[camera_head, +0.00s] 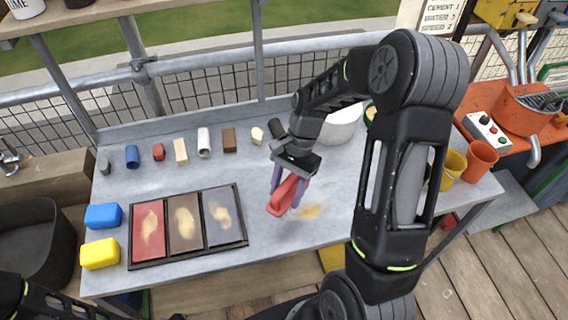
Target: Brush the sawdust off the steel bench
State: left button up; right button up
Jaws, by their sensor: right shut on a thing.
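The grey steel bench (275,240) runs across the middle of the head view. A tan patch of sawdust (312,211) lies on it, right of centre. My right gripper (289,190) is shut on a red brush (284,197), just left of the sawdust and low over the bench. I cannot tell whether the brush touches the surface, and its bristles do not show clearly. Part of my left arm shows at the bottom left, but its gripper is not in view.
A black-framed tray (188,261) holds red, brown and grey panels with tan patches. Blue (103,216) and yellow (100,253) blocks sit left of it. Several small pieces line the back. A white bowl (343,128) and orange cup (480,160) stand right. Bench in front is clear.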

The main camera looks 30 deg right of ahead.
jog(key=shift+d+f+n, duration=0.15)
jog(key=shift+d+n, duration=0.2)
jog(key=shift+n, duration=0.45)
jog(key=shift+a, duration=0.1)
jog(key=shift+f, duration=0.1)
